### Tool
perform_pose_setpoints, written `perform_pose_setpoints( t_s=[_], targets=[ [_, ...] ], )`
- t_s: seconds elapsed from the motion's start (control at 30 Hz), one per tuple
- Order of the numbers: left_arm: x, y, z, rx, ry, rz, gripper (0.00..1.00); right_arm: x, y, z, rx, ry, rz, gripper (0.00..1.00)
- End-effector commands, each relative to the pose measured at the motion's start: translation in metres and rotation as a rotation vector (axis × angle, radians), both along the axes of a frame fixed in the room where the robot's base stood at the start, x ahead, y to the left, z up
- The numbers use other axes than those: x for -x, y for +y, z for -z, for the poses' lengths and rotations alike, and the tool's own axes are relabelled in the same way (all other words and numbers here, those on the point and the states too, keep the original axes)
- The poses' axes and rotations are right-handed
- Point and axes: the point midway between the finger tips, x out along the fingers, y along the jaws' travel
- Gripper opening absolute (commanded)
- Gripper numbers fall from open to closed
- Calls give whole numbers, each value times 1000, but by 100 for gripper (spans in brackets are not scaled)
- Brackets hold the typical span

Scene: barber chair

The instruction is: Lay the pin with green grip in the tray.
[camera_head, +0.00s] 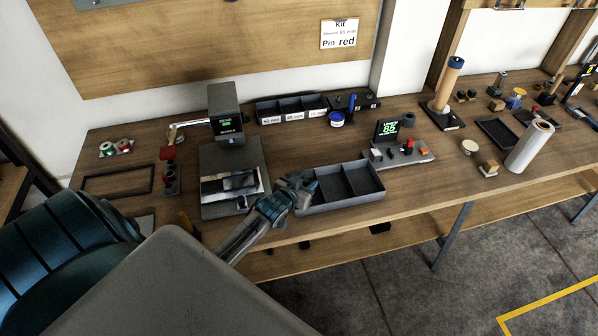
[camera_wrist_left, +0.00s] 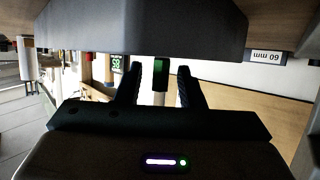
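The dark grey tray (camera_head: 350,203) with compartments lies at the front edge of the bench, in the middle of the head view. My left gripper (camera_head: 305,184) is at the tray's left end, over or in the left compartment. In the left wrist view, the green grip of the pin (camera_wrist_left: 160,75) shows between the two fingers of my left gripper (camera_wrist_left: 160,72), with a gap on each side. The pin cannot be made out in the head view. My right gripper is not in view.
A machine with a grey base (camera_head: 232,160) stands left of the tray. A display stand (camera_head: 395,150) with red and orange parts stands right of it. A labelled bin row (camera_head: 292,110) is behind.

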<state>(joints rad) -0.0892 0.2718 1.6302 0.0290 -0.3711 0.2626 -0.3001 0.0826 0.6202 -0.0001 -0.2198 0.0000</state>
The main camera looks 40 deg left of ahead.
Motion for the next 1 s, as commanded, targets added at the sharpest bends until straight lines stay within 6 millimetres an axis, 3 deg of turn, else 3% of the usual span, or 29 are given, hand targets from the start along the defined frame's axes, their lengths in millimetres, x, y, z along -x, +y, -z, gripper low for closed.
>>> perform_pose_setpoints(
  t_s=[0.6, 1.0],
  targets=[
    [97, -7, -37, -3, 2, 1, 35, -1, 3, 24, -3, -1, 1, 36],
    [109, -8, -45, 0, 1, 0, 35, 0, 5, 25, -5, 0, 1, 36]
  ],
)
